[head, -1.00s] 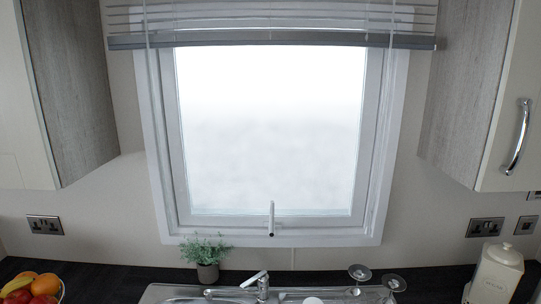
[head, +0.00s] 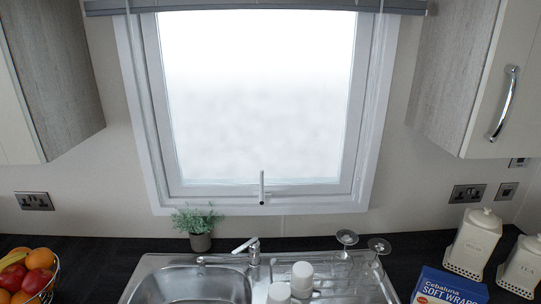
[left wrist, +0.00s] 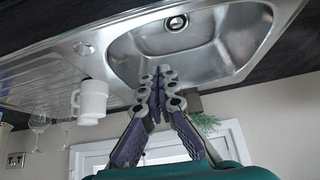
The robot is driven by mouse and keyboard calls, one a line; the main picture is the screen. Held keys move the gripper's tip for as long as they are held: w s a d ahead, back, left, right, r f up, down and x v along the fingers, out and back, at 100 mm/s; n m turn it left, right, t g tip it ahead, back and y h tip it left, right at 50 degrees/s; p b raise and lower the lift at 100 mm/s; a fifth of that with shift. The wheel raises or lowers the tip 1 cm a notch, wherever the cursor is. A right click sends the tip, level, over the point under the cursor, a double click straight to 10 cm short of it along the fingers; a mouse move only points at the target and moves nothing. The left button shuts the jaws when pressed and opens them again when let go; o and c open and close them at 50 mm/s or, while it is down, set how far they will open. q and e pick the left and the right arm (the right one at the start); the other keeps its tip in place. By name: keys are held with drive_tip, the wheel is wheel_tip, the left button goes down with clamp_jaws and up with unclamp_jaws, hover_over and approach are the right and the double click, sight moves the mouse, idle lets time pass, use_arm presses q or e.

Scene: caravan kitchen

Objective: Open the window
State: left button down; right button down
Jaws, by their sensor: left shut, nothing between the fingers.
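The window (head: 262,95) is in the middle of the head view, with a white frame and a frosted bright pane. It looks shut. Part of the white window frame (left wrist: 150,145) also shows at the bottom of the left wrist view. My left gripper (left wrist: 164,72) is in the left wrist view only. Its fingertips are together with nothing between them, and they appear in front of the sink, apart from the window. My right gripper is in neither view.
The sink (head: 190,286) and tap (head: 248,248) lie below the window. A potted plant (head: 200,240), upturned glasses (head: 379,248) and white mugs (head: 301,276) stand nearby. Canisters (head: 478,243) and a blue box (head: 447,290) are at right, a fruit bowl (head: 28,278) at left. Cabinets (head: 478,70) flank the window.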

use_arm(q)
drive_tip(key=w+d+r+m+t+y+p, duration=0.1)
drive_tip(key=w+d+r+m+t+p, duration=0.15)
drive_tip(key=w+r+m+p, duration=0.5)
drive_tip(key=w+d+r+m+t+y+p, duration=0.1)
drive_tip(key=w+d+r+m+p, duration=0.2)
drive_tip(key=w+r+m, duration=0.8)
drive_tip(key=m+t+h+p, duration=0.2)
drive_tip(key=m+t+p, duration=0.2)
drive_tip(key=m+p, duration=1)
approach(282, 194)
drive_tip(key=w+m+b, duration=0.1)
drive_tip(key=w, duration=0.1)
drive_tip(key=w+f+m+b, duration=0.1)
drive_tip(key=w, duration=0.1)
drive_tip(key=w+f+m+b, duration=0.1)
drive_tip(key=w, duration=0.1)
drive_tip(key=shift+w+a, duration=0.1)
drive_tip(key=shift+w, duration=0.05)
